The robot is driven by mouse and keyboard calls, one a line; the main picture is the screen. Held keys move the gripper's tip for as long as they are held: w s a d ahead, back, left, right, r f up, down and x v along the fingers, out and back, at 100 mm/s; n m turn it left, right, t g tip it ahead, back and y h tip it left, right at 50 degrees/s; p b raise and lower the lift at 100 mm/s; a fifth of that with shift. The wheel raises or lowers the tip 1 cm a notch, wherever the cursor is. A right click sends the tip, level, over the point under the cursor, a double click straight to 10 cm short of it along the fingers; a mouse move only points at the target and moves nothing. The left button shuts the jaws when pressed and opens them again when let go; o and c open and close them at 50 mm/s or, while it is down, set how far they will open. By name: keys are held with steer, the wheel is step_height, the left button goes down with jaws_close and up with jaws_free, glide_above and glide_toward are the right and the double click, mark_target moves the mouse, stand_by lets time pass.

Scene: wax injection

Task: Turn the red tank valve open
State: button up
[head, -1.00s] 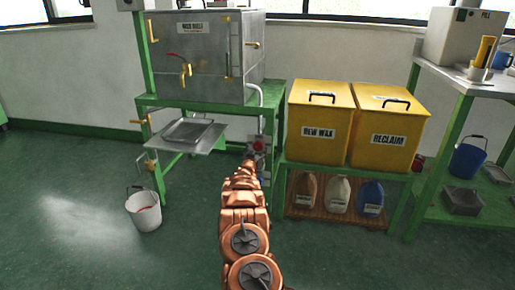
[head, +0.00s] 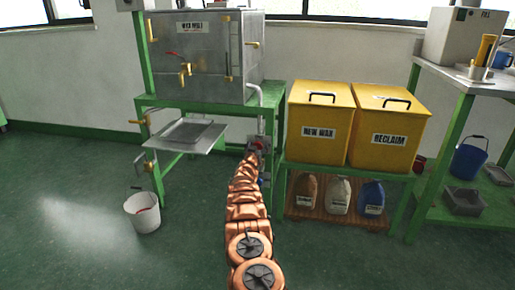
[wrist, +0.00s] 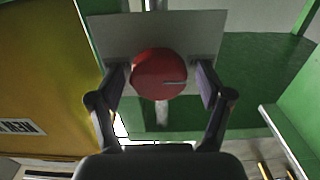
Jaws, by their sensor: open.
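A round red knob (wrist: 158,73) with a thin slot-like mark stands in front of a pale plate (wrist: 200,30) in the wrist view. My gripper (wrist: 160,77) is open, with one finger on each side of the knob; I cannot tell whether either finger touches it. In the head view my gripper (head: 258,148) is at the pipe below the tank's right side and partly hides the knob. The grey metal tank (head: 210,75) stands on a green stand. A separate red lever (head: 171,54) is on the tank's front, above a brass tap (head: 185,70).
Yellow NEW WAX (head: 318,125) and RECLAIM (head: 388,130) bins stand right of my arm, with several jugs (head: 338,194) below. A grey tray (head: 188,133) juts out under the tank. A white bucket (head: 142,212) stands on the floor at left. The left floor is mostly clear.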

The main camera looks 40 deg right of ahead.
steer(key=c, duration=1.2)
